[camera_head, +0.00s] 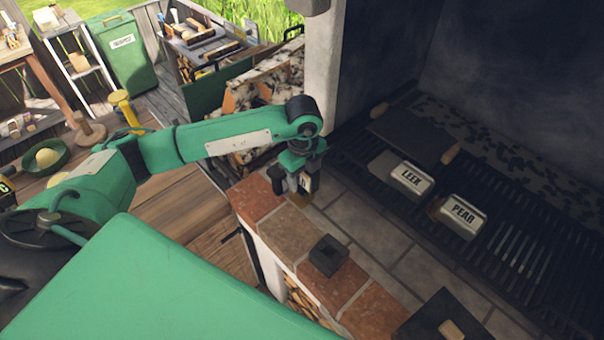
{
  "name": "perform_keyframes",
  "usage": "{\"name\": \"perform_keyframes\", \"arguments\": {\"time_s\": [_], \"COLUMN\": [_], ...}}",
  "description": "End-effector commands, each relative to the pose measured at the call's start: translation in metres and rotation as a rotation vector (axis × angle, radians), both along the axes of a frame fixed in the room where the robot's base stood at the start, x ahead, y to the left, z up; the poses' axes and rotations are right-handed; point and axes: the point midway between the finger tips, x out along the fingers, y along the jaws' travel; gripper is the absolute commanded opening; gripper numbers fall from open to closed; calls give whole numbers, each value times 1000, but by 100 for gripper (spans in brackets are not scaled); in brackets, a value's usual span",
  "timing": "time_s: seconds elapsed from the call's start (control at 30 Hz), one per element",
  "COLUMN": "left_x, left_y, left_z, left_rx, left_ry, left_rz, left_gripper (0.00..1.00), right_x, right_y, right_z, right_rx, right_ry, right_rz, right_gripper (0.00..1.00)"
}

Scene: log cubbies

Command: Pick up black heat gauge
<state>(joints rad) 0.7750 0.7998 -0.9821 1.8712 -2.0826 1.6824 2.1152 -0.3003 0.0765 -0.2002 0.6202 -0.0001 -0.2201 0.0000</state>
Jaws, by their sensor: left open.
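A small tan-yellow patch (301,199) shows just below. A black square block with a dark recess (328,255) stands apart on the ledge, to the lower right. My right gripper is not in view.
The grill grate (500,237) lies right of the ledge, with tins labelled LEEK (410,178) and PEAR (462,215) and a dark plate with wooden handles (413,135). Another dark plate (440,318) lies at lower right. Grey tiles (360,230) between are clear.

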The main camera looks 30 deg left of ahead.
Motion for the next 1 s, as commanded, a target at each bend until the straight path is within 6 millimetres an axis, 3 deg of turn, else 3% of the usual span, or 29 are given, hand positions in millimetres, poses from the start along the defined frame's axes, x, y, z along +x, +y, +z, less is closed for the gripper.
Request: {"name": "perform_keyframes", "arguments": {"time_s": [0.13,0.4,0.87,1.0], "left_x": [0,0,0,2], "left_y": [0,0,0,0], "left_z": [0,0,7,22], "left_rx": [0,0,0,-2], "left_ry": [0,0,0,-5], "left_rz": [0,0,0,-1], "left_gripper": [51,0,0,0], "right_x": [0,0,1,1], "right_y": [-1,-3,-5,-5], "right_z": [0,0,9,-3], "right_rx": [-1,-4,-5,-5], "right_ry": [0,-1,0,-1], "right_rz": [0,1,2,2], "right_gripper": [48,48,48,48]}}
